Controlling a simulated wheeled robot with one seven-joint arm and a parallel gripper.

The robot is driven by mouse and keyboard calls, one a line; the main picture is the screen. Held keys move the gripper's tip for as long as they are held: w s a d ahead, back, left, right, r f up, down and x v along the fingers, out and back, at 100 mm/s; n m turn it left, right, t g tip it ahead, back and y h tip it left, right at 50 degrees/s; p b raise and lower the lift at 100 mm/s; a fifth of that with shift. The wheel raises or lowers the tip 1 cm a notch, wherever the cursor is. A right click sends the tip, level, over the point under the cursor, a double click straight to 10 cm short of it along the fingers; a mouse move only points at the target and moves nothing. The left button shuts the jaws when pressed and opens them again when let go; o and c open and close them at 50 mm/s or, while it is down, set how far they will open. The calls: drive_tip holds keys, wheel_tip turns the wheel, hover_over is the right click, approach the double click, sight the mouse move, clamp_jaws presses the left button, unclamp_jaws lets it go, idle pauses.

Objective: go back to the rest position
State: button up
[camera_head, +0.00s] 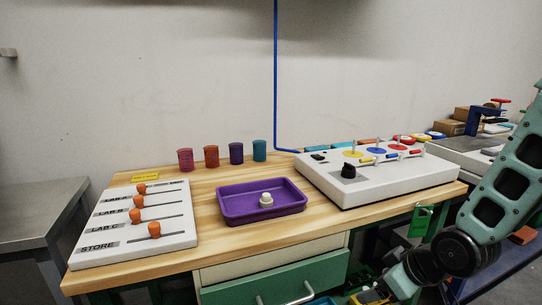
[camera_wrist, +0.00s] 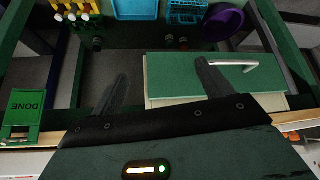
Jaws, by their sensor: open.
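My gripper (camera_wrist: 160,84) is open in the wrist view, with its two dark fingers spread apart and nothing between them. In the head view my arm comes down at the right, in front of the bench's right end. The gripper end there is low, near the bottom edge and partly cut off. The wooden bench (camera_head: 240,244) stands beyond it. The green drawer front (camera_wrist: 200,72) and its handle show past the fingers in the wrist view.
On the bench are a slider board (camera_head: 112,222), a purple tray (camera_head: 230,212) holding a white piece, several coloured cups and a white control panel (camera_head: 405,186). A green DONE tag (camera_wrist: 27,108) hangs near the bench edge. Blue bins (camera_wrist: 135,9) sit below.

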drive_tip(key=s+a+r+g+h, duration=0.25)
drive_tip(key=s+a+r, duration=0.25)
drive_tip(key=s, duration=0.6)
drive_tip(key=s+a+r+g+h, duration=0.1)
drive_tip(key=s+a+r+g, duration=0.4)
drive_tip(key=s, duration=0.6)
wheel_tip(320, 180, up, 14)
drive_tip(key=w+d+t+p, duration=0.1)
drive_tip(key=p, duration=1.2)
drive_tip(key=shift+f+t+p, duration=0.15)
drive_tip(key=shift+t+p, duration=0.2)
